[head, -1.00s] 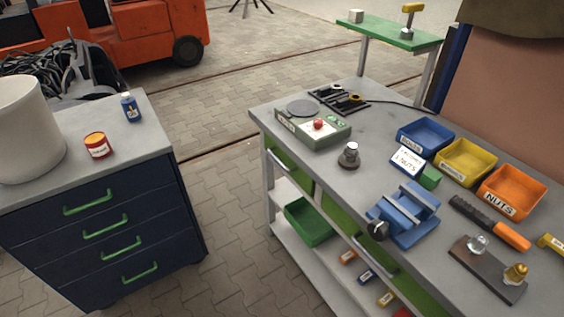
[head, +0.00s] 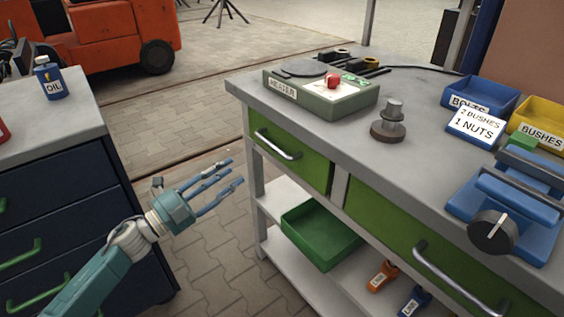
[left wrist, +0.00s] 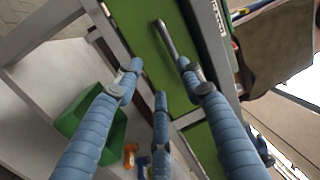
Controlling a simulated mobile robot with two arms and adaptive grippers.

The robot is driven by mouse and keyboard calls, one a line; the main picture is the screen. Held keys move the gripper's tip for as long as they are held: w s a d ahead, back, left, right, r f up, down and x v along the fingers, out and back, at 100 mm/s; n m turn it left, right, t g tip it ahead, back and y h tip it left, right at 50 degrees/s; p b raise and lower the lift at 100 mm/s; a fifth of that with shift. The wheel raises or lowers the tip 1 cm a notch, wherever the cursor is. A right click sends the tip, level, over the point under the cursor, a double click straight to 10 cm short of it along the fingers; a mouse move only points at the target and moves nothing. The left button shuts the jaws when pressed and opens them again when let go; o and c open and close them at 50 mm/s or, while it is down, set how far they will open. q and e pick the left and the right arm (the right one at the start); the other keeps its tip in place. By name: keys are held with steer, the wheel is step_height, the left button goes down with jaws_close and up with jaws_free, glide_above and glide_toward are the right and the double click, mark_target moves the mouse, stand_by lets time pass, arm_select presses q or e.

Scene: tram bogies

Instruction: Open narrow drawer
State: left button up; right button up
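The narrow drawer (head: 290,160) is the short green front at the left end of the workbench. It is closed flush and has a silver bar handle (head: 277,145). In the left wrist view the green drawer front (left wrist: 150,65) and its handle (left wrist: 166,38) lie ahead of the fingers. My left gripper (head: 228,173) is open and empty, left of the handle and apart from it, with its fingers pointing toward the bench. It also shows in the left wrist view (left wrist: 158,78), with the fingers spread. My right gripper is not in view.
A wider green drawer (head: 400,235) with its own handle is to the right. A green bin (head: 320,238) sits on the lower shelf (head: 285,268). The heater (head: 320,95) and blue vice (head: 510,205) are on the bench. A dark blue cabinet (head: 70,190) stands behind my left arm.

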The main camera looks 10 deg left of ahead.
arm_select(q)
steer(key=w+d+r+m+h, duration=0.1)
steer(key=w+d+r, duration=0.2)
steer(key=w+d, duration=0.5)
steer(key=shift+w+r+m+g+h, duration=0.15)
steer(key=shift+r+m+g+h, duration=0.15)
steer(key=shift+m+g+h, duration=0.1)
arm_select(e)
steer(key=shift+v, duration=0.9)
arm_select(q)
steer(key=shift+d, duration=0.1)
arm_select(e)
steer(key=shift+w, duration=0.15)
arm_select(q)
jaws_close()
